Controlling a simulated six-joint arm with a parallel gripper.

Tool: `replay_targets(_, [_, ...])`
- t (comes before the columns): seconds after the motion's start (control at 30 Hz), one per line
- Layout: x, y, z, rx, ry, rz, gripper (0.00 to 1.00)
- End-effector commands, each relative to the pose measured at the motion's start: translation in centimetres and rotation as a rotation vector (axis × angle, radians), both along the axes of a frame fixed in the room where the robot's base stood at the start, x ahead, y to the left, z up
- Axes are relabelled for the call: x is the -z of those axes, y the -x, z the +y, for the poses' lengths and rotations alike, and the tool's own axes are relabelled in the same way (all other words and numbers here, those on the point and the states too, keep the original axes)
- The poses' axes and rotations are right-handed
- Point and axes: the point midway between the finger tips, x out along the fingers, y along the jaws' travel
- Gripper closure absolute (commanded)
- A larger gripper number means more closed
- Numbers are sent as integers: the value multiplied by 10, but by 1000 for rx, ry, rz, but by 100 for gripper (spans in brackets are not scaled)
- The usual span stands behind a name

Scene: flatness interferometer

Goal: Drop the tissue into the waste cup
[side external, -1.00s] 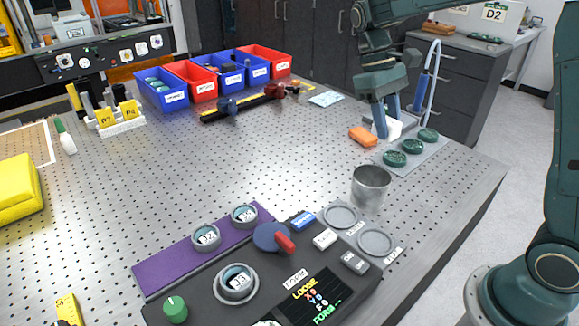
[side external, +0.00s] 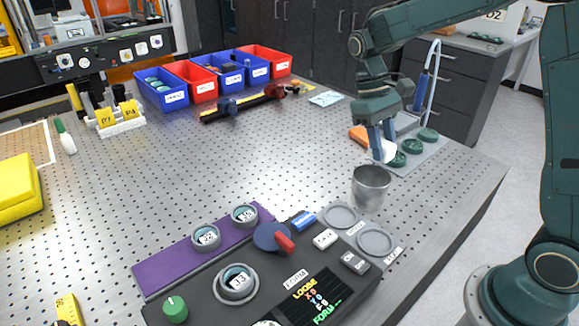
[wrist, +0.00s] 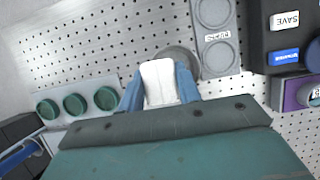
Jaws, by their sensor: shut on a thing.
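The white tissue (side external: 388,152) is held between the blue fingers of my gripper (side external: 382,145), above the table. In the wrist view the tissue (wrist: 159,84) sits between the two fingertips of my gripper (wrist: 160,88). The grey metal waste cup (side external: 370,188) stands upright on the perforated table, a little in front of the gripper in the side view. In the wrist view the cup (wrist: 178,54) is partly hidden behind the tissue, so its opening cannot be seen fully.
An orange block (side external: 357,136) lies beside the gripper. A grey plate (side external: 424,147) with green round pieces is to the right. The dark control panel (side external: 262,300) with two round grey recesses is in front of the cup. Coloured bins (side external: 203,88) stand at the back.

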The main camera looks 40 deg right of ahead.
Motion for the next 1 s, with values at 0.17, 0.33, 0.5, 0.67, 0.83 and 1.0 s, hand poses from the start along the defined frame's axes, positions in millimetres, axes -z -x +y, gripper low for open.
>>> replay_targets(0.17, [0,0,0,0,0,0,49])
replay_targets(0.33, [0,0,0,0,0,0,41])
replay_targets(0.5, [0,0,0,0,0,0,41])
replay_targets(0.67, [-4,0,0,0,1,-1,41])
replay_targets(0.83, [-15,-1,0,-2,1,-3,41])
replay_targets(1.0, [-33,-1,0,-1,2,-4,41])
